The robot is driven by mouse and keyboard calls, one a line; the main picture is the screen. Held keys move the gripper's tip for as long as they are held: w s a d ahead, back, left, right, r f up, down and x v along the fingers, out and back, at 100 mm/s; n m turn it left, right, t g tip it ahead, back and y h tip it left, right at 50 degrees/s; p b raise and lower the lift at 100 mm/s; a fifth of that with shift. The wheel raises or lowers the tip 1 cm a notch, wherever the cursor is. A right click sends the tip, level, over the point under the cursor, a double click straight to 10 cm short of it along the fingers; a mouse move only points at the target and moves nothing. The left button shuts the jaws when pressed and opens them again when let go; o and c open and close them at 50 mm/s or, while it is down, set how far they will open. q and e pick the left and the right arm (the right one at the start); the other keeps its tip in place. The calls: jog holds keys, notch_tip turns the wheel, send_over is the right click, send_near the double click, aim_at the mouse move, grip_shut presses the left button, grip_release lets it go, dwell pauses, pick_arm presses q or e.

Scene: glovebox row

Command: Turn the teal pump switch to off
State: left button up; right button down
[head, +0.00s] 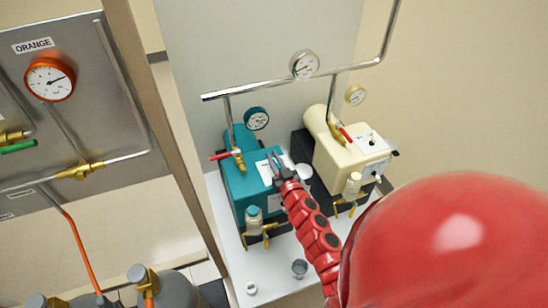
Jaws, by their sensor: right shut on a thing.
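The teal pump (240,186) stands on the white shelf behind the panel's edge, with a white label (264,172) on its top. My right gripper (275,160) reaches in from the lower right on a red arm. Its fingertips are at the label on top of the teal pump, shut on the pump's small switch. The switch is mostly hidden by the fingers, so I cannot tell its position. My left gripper is not in view.
A cream pump (343,160) with its own switch stands close on the right. A steel pipe (270,86) with a gauge (304,64) runs above both pumps. A small cup (299,268) stands on the shelf (272,281). The orange gauge panel (95,130) is on the left.

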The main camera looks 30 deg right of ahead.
jog(key=shift+a+r+n+y+p, duration=0.1)
jog(key=shift+r+n+y+p, duration=0.05)
jog(key=shift+n+y+p, duration=0.4)
jog(key=shift+a+r+n+y+p, duration=0.1)
jog(key=shift+n+y+p, duration=0.25)
jog(key=shift+y+p, duration=0.35)
jog(key=shift+a+n+y+p, duration=0.1)
jog(key=shift+n+y+p, duration=0.25)
jog(key=shift+y, duration=0.3)
jog(key=shift+a+f+n+y+p, duration=0.15)
jog(key=shift+n+y+p, duration=0.3)
jog(key=shift+y, duration=0.45)
jog(key=shift+a+n+y, duration=0.25)
jog(key=shift+n+y, duration=0.75)
jog(key=shift+y, duration=0.4)
jog(key=shift+a, duration=0.1)
jog(key=c, duration=0.9)
grip_release()
jog(key=shift+f, duration=0.1)
jog(key=shift+s, duration=0.1)
